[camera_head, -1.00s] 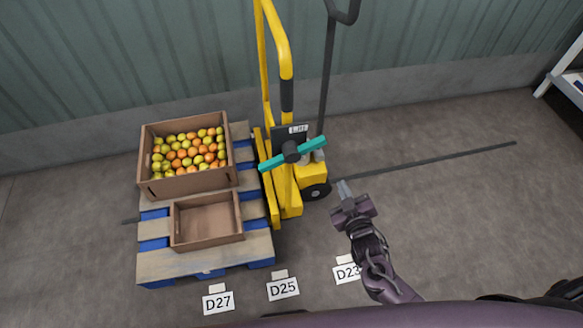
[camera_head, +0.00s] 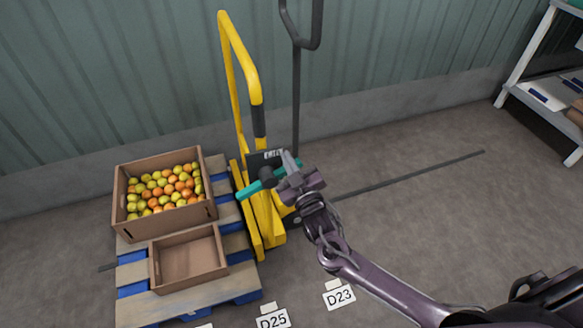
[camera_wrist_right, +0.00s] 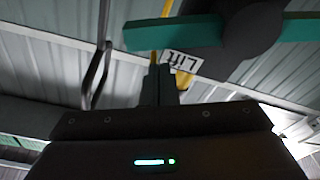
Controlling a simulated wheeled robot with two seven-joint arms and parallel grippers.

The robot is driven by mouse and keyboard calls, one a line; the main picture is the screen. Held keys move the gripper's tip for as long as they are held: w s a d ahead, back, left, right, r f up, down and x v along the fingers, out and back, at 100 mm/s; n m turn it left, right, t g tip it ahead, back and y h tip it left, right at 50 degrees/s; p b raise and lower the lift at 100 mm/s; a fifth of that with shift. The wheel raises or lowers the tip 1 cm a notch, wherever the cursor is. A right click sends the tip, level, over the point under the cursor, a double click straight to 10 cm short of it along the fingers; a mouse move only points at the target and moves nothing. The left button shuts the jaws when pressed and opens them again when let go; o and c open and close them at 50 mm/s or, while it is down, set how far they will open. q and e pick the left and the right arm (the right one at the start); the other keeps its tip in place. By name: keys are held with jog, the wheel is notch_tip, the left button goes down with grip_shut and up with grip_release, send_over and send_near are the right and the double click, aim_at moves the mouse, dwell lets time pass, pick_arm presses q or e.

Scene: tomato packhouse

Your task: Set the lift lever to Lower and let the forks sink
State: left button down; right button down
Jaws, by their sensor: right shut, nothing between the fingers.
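The lift lever is a teal bar (camera_head: 250,190) on a dark round hub (camera_head: 267,178), mounted on the yellow stacker (camera_head: 240,80). It tilts up toward the right in the head view. In the right wrist view the lever (camera_wrist_right: 175,33) crosses the top of the picture, with a "Lift" label (camera_wrist_right: 181,61) beside it. My right gripper (camera_head: 289,161) is shut and empty, with its fingertips close to the lever's right part. I cannot tell whether they touch it. The forks are hidden under the pallet (camera_head: 245,281). My left gripper is not in view.
The pallet carries a crate of tomatoes (camera_head: 167,222) and an empty crate (camera_head: 158,272). Floor tags D25 (camera_head: 273,320) and D23 (camera_head: 339,298) lie in front. A white shelf (camera_head: 515,92) stands at the right. The floor between is clear apart from a thin dark strip (camera_head: 420,174).

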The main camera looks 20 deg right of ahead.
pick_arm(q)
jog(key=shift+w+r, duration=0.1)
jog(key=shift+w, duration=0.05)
pick_arm(e)
jog(key=shift+s+d+f, duration=0.15)
jog(key=shift+d+f, duration=0.1)
jog(key=shift+f, duration=0.25)
jog(key=shift+s+d+f, duration=0.15)
jog(key=shift+d+f, duration=0.1)
jog(key=shift+f, duration=0.25)
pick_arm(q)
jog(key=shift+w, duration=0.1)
